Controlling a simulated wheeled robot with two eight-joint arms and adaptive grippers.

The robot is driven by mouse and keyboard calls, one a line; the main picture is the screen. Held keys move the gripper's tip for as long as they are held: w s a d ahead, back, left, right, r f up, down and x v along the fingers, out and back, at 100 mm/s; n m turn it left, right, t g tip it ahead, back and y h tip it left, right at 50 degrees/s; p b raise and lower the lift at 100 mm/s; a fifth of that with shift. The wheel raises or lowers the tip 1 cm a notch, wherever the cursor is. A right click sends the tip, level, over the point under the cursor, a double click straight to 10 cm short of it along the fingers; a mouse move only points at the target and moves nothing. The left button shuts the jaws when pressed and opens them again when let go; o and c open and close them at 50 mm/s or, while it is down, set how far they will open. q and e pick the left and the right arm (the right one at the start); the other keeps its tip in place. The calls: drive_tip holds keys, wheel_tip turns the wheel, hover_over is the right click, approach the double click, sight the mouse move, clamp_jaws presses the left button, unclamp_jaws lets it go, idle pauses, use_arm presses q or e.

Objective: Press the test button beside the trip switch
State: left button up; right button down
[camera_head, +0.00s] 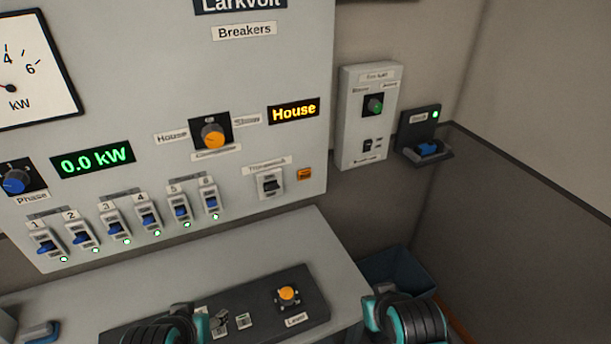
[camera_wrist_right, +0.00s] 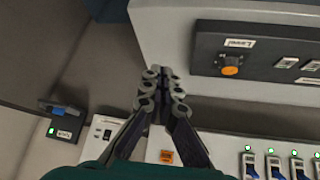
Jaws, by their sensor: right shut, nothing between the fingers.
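The trip switch (camera_head: 269,183) is a pale switch with a dark rocker, under a small blurred label at the lower right of the grey panel. Just right of it is a small orange button (camera_head: 304,174), which I take for the test button. In the right wrist view the orange button (camera_wrist_right: 166,157) shows at the bottom, between my gripper's finger links; the trip switch seems hidden behind them. My right gripper (camera_wrist_right: 162,73) is shut and empty, its fingertips apart from the panel.
Numbered breakers (camera_head: 148,219) with green lights line the panel's lower left. An orange selector knob (camera_head: 213,136) sits above. A desk console with an orange knob (camera_head: 288,293) juts out below. A white box (camera_head: 367,117) and a dark bracket (camera_head: 427,143) are on the right wall.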

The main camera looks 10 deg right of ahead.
sight(305, 175)
drive_tip(key=w+a+r+n+t+h+p, duration=0.1)
drive_tip(key=w+a+r+n+t+h, duration=0.1)
drive_tip(key=w+n, duration=0.4)
drive_tip(key=w+a+r+n+t+h+p, duration=0.2)
drive_tip(key=w+a+r+n, duration=0.1)
drive_tip(key=w+n, duration=0.3)
drive_tip(key=w+a+r+n+t+h+p, duration=0.1)
drive_tip(key=w+r+n, duration=0.3)
drive_tip(key=w, duration=0.6)
drive_tip(key=a+n+t+h, duration=0.1)
drive_tip(key=n, duration=0.1)
drive_tip(key=shift+a+n+t+h, duration=0.3)
drive_tip(key=shift+n, duration=0.1)
drive_tip(key=shift+w, duration=0.1)
drive_tip(key=w+a, duration=0.2)
drive_tip(key=w, duration=0.6)
drive_tip(key=shift+w+a, duration=0.2)
drive_tip(key=shift+a, duration=0.15)
drive_tip(key=shift+w, duration=0.15)
